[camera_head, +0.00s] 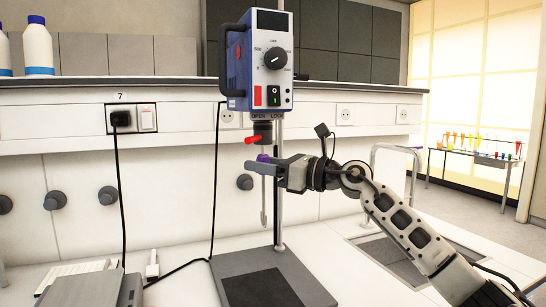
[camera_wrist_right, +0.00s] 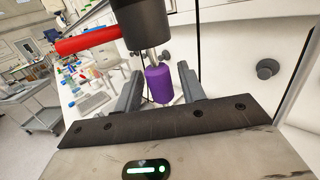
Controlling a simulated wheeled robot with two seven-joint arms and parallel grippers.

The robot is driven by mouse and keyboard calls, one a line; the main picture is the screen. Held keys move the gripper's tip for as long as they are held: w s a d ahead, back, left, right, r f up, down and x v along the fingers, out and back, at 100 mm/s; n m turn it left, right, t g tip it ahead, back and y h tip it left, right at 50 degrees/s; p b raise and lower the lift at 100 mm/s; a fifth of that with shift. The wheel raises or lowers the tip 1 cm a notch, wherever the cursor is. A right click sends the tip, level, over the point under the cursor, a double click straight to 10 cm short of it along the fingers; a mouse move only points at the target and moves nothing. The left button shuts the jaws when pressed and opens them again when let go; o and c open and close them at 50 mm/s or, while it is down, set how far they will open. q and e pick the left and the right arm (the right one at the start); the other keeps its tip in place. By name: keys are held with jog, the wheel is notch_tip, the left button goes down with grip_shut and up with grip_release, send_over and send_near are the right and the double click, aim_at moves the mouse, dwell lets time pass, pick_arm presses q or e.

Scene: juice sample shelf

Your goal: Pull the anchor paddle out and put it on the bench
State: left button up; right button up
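The anchor paddle (camera_head: 263,208) hangs upright from the dark chuck under the blue stirrer head (camera_head: 262,60), its lower end above the stand's base. A purple sleeve (camera_wrist_right: 160,84) is on its shaft; the sleeve also shows in the head view (camera_head: 263,158). The chuck's red lever (camera_head: 251,139) points left, below the "OPEN" label, and shows large in the wrist view (camera_wrist_right: 88,40). My right gripper (camera_head: 276,170) is at the sleeve, one finger on each side of it; narrow gaps seem to show beside the sleeve. My left gripper is not in view.
The stand's dark base plate (camera_head: 240,266) rests on the white bench (camera_head: 190,285). A grey device (camera_head: 92,289) lies front left, with cables beside it. Behind are a shelf with white bottles (camera_head: 38,48) and the wall socket (camera_head: 132,118). A dark recessed area (camera_head: 390,252) is at the right.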

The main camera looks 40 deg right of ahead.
aim_at(264, 213)
grip_shut()
jog(key=shift+f+b, duration=0.45)
jog(key=shift+f, duration=0.05)
dwell(0.3)
jog(key=shift+f, duration=0.1)
dwell(0.4)
jog(key=shift+f+b, duration=1.9)
jog(key=shift+f, duration=0.15)
